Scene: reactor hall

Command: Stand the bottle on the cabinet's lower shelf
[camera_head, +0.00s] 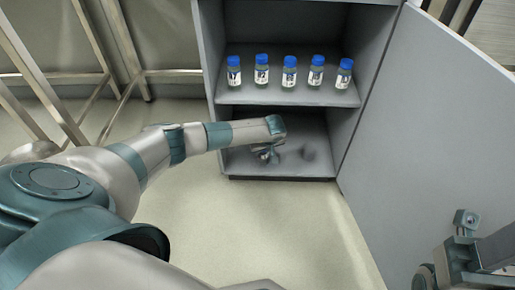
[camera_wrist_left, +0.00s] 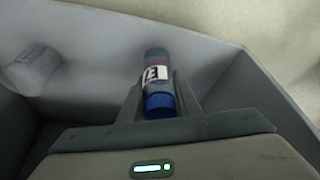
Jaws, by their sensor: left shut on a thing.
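The bottle (camera_wrist_left: 156,75) has a blue cap and a white label and shows between the fingers of my left gripper (camera_wrist_left: 160,100) in the left wrist view. In the head view my left gripper (camera_head: 266,152) is inside the open grey cabinet (camera_head: 208,45), low over the lower shelf (camera_head: 300,172). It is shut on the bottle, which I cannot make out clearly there. I cannot tell whether the bottle's base touches the shelf. My right gripper (camera_head: 465,222) is only partly seen at the lower right, and its jaws are unclear.
Several blue-capped bottles (camera_head: 289,72) stand in a row on the upper shelf (camera_head: 290,98), above my left wrist. The cabinet door (camera_head: 430,130) is swung open to the right. A metal frame (camera_head: 75,75) stands at the left. A pale rounded shape (camera_wrist_left: 35,70) in the wrist view is unclear.

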